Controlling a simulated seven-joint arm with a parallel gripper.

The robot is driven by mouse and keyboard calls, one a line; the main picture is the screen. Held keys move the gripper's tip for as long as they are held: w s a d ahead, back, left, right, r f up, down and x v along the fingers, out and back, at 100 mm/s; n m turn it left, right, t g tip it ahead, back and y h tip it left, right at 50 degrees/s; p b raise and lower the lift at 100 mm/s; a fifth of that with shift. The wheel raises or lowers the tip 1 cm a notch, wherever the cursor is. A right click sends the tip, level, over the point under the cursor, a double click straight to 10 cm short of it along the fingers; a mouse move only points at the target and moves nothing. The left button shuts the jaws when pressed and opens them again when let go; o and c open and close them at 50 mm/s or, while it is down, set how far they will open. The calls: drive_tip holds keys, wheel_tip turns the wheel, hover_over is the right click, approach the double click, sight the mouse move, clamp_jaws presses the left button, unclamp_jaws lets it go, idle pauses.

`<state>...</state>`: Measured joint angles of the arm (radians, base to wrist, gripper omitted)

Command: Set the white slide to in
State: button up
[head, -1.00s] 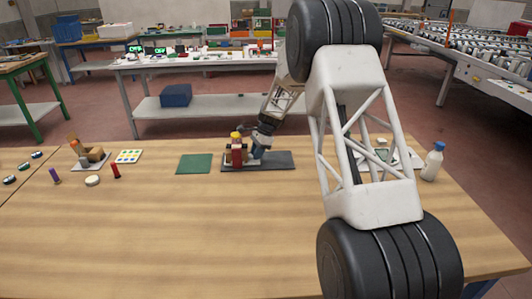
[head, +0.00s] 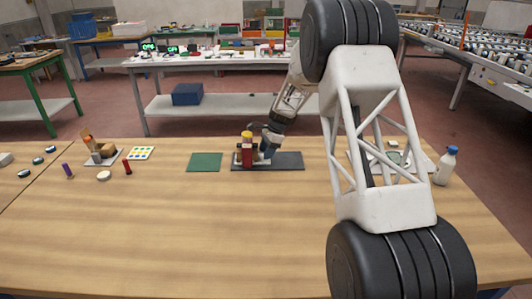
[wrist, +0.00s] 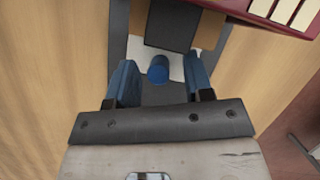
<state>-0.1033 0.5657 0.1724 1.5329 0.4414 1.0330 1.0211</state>
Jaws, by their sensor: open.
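The glass edger (head: 247,154) is a small machine with a red block and a yellow top on a dark grey base plate (head: 285,161). In the wrist view, the white slide (wrist: 138,62) is a pale plate partly under a dark block, with a blue round knob (wrist: 158,71) at its near end. My gripper (wrist: 160,62) is open, with its blue fingers on either side of the knob and gaps on both sides. In the head view, my gripper (head: 268,148) is at the right side of the machine. The slide is hard to make out there.
A green mat (head: 205,162) lies left of the machine. Farther left are a coloured-dot card (head: 141,153), a red piece (head: 127,167) and a white disc (head: 104,176). A white bottle with a blue cap (head: 445,166) stands at the right. The front of the table is clear.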

drive_tip(key=v, duration=0.7)
drive_tip(key=shift+s, duration=0.1)
drive_tip(key=s+d+r+n+t+h, duration=0.1)
drive_tip(key=s+d+r+n, duration=0.15)
drive_tip(key=s+r, duration=0.6)
drive_tip(key=s+d+r+n, duration=0.25)
drive_tip(key=s+r, duration=0.25)
drive_tip(key=s, duration=0.6)
drive_tip(key=s+d+r+n+t+h, duration=0.1)
drive_tip(key=s+d+r, duration=0.2)
drive_tip(key=s+r, duration=0.5)
drive_tip(key=s+d+f+n, duration=0.1)
drive_tip(key=s+d+n, duration=0.1)
drive_tip(key=s, duration=1)
drive_tip(key=s+d+f+n+t+h, duration=0.1)
drive_tip(key=s+d+n, duration=0.1)
drive_tip(key=s, duration=1)
drive_tip(key=s+d+f+n+t+h, duration=0.1)
drive_tip(key=s+d+f+n, duration=0.1)
drive_tip(key=s, duration=1)
drive_tip(key=shift+n, duration=0.6)
drive_tip(key=shift+r, duration=0.1)
drive_tip(key=shift+c, duration=0.3)
